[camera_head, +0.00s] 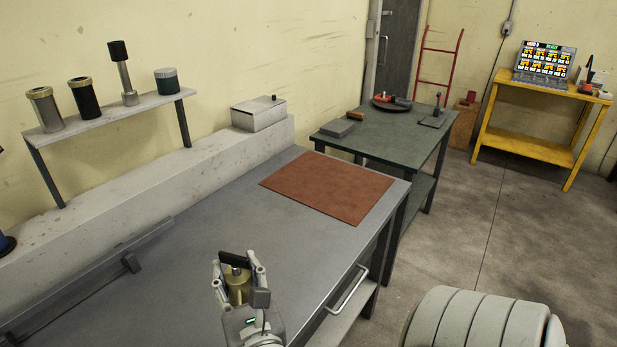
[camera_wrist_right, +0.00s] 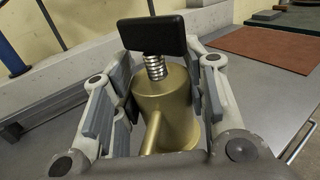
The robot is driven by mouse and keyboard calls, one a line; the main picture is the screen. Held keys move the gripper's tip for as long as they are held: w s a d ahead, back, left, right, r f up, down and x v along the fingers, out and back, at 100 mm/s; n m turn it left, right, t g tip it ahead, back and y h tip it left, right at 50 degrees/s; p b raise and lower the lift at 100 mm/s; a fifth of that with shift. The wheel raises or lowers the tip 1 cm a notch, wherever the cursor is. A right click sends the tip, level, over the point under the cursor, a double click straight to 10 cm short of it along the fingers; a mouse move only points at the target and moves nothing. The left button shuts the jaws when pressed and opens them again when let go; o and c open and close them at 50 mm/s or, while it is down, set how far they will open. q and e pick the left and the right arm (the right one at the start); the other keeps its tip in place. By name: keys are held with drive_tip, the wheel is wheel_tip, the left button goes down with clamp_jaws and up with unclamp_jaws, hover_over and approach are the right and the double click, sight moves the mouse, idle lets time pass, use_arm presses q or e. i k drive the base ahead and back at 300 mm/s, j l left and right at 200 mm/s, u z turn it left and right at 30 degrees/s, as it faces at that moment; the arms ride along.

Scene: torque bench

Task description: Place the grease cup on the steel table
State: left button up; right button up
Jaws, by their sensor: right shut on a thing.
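The grease cup (camera_head: 238,288) is a brass-coloured cylinder with a black block on top; in the right wrist view the brass body (camera_wrist_right: 165,105) shows a coiled spring under the block and a short side stub. My right gripper (camera_head: 239,274) is shut on it, one finger on each side. The cup looks upright to slightly tilted, over the near part of the grey steel table (camera_head: 220,220). I cannot tell whether its bottom touches the top, as the gripper hides it. My left gripper is not in view.
A red-brown mat (camera_head: 330,187) lies at the table's far right end. A pale ledge (camera_head: 150,190) along the wall carries a grey box (camera_head: 258,113) and a shelf (camera_head: 110,118) with several cylinders. A dark bar lies at the left. The table's middle is clear. A green table (camera_head: 385,140) stands beyond.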

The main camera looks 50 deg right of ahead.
sight(334, 184)
drive_tip(key=i+l, duration=0.1)
drive_tip(key=l, duration=0.55)
drive_tip(key=i+l, duration=0.1)
drive_tip(key=l, duration=0.5)
drive_tip(key=i+l, duration=0.1)
drive_tip(key=l, duration=0.55)
drive_tip(key=i+l, duration=0.1)
drive_tip(key=l, duration=0.55)
